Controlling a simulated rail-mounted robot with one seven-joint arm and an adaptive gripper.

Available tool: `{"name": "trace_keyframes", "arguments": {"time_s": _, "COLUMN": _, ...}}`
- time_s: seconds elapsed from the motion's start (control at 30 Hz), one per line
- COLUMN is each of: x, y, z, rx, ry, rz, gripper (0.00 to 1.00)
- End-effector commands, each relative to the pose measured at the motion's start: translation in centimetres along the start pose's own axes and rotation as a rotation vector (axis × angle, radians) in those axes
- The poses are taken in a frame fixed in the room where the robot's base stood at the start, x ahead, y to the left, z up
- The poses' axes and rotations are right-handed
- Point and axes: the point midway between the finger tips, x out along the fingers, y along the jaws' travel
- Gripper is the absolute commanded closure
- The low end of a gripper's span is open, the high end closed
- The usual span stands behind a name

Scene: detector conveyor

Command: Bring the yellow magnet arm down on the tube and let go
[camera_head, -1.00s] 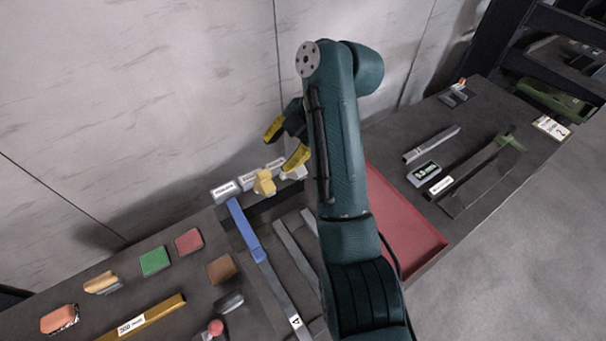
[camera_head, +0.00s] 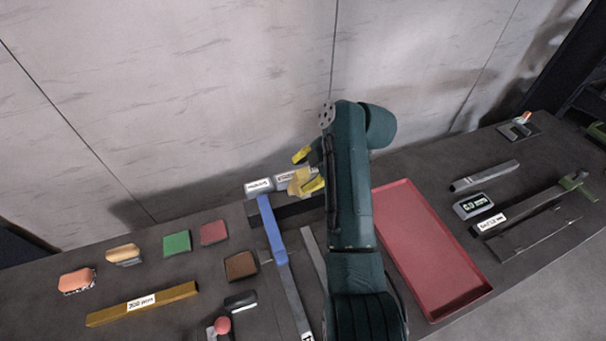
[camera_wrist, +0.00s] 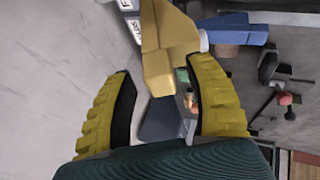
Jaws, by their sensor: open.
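The yellow magnet arm (camera_head: 298,181) is a pale yellow piece standing up at the labelled hinge block behind the strips. In the wrist view the yellow magnet arm (camera_wrist: 165,42) lies just beyond and between my fingertips. My gripper (camera_head: 305,171) is open, its yellow fingers close to the arm. In the wrist view my gripper (camera_wrist: 160,72) shows a wide gap between the fingers, with neither clearly pressing on the arm. A grey strip (camera_head: 313,250) in front of the hinge block may be the tube; my arm hides part of this area.
A blue arm (camera_head: 271,230) lies lowered on the neighbouring strip. A red tray (camera_head: 430,250) is right of my arm. Coloured blocks, including a green one (camera_head: 176,243), and a brass bar (camera_head: 145,303) lie left. A small meter (camera_head: 473,205) lies right. A wall stands behind.

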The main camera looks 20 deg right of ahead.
Motion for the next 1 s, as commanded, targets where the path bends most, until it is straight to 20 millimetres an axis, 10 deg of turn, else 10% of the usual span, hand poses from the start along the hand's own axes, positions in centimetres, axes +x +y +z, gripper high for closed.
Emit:
{"name": "trace_keyframes", "arguments": {"time_s": 0.37, "x": 1.02, "y": -0.02, "z": -0.01, "rx": 0.0, "ry": -0.001, "rz": 0.0, "gripper": 0.44}}
{"name": "trace_keyframes", "arguments": {"time_s": 0.67, "x": 0.99, "y": -0.02, "z": 0.0, "rx": 0.0, "ry": -0.001, "rz": 0.0, "gripper": 1.0}}
{"name": "trace_keyframes", "arguments": {"time_s": 1.0, "x": 1.23, "y": -0.08, "z": 0.06, "rx": -0.004, "ry": 0.0, "rz": 0.008, "gripper": 1.0}}
